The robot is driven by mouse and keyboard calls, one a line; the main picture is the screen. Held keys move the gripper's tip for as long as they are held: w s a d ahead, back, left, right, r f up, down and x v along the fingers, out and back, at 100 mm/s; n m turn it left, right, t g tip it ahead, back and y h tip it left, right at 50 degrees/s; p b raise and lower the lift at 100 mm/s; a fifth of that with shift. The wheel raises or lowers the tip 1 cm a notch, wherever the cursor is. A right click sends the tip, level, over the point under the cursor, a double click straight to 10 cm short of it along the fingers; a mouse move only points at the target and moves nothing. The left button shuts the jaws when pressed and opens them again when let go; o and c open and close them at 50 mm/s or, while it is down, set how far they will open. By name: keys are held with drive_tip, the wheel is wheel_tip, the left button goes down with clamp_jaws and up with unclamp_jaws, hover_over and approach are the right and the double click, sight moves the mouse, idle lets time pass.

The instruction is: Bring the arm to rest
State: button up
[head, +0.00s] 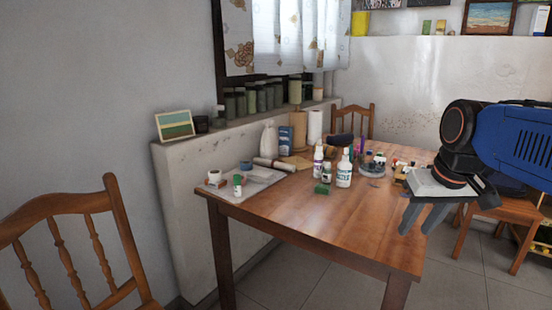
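My gripper (418,220) is at the right of the head view, at the end of my blue and black arm. It hangs in front of the right end of the wooden table (320,225), with its grey fingers pointing down. The two fingers show a gap between them, and nothing is seen held in it. My arm comes in from the right edge of the view. Whether the gripper touches the table cannot be told, but it looks clear of the objects there.
Wooden chairs stand at left (120,225) and right (490,215). The table's front half is bare.

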drive_tip(key=s+a+f, duration=0.2)
drive_tip(key=s+f, duration=1.1)
drive_tip(key=shift+f+t, duration=0.4)
